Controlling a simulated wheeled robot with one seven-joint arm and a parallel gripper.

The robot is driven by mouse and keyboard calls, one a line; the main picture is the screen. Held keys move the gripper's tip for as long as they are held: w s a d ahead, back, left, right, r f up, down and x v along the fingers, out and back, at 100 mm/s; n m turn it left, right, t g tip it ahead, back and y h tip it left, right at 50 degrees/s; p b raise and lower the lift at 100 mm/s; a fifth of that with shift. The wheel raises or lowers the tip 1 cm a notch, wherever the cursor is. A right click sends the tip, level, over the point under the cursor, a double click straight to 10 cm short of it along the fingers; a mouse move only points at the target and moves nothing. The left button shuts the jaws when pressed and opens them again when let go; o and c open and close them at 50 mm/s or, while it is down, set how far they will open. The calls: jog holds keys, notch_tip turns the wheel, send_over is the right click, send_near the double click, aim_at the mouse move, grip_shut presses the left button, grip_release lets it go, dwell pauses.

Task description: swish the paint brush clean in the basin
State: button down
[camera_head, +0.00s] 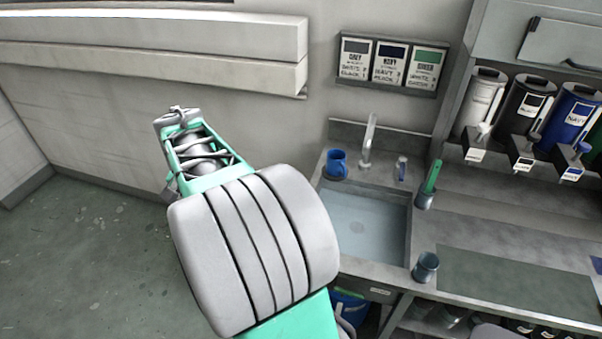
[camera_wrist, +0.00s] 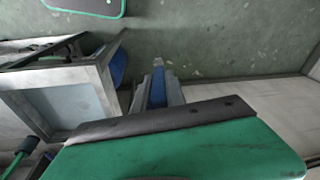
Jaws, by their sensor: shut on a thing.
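In the wrist view my gripper (camera_wrist: 157,92) points away from the camera, its grey fingers shut on a narrow blue thing (camera_wrist: 158,84), which looks like the paint brush. Its bristles cannot be made out. In the head view the basin (camera_head: 322,212) is sunk in the counter at centre right, with pale blue water (camera_head: 365,225) in it. My arm covers the area left of the basin there, and I cannot make out my gripper. In the wrist view the basin (camera_wrist: 103,92) lies left of the fingers, apart from them.
A tap (camera_head: 368,140) and a blue mug (camera_head: 337,163) stand behind the basin. A green-handled brush (camera_head: 432,176) stands in a grey cup right of it. Another grey cup (camera_head: 426,266) is at the front right. A blue bucket (camera_head: 348,308) sits below. Paint dispensers (camera_head: 525,108) line the right.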

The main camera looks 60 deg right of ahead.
jog(key=s+d+r+m+g+h, duration=0.1)
jog(key=s+d+m+h, duration=0.1)
jog(key=s+d+m, duration=1)
jog(key=s+d+r+m+g+p, duration=0.2)
jog(key=s+d+m+g, duration=0.2)
jog(key=s+d+m, duration=0.7)
jog(key=s+f+n+b, duration=0.1)
jog(key=s+f+b, duration=0.1)
jog(key=f+b, duration=0.8)
jog(key=s+f+n+b, duration=0.1)
jog(key=s+f+b, duration=0.1)
jog(key=f+b, duration=0.8)
notch_tip(320, 180, down, 5)
jog(key=shift+s+d+f+n, duration=0.1)
jog(key=shift+s+d+n, duration=0.1)
jog(key=shift+s+n, duration=0.2)
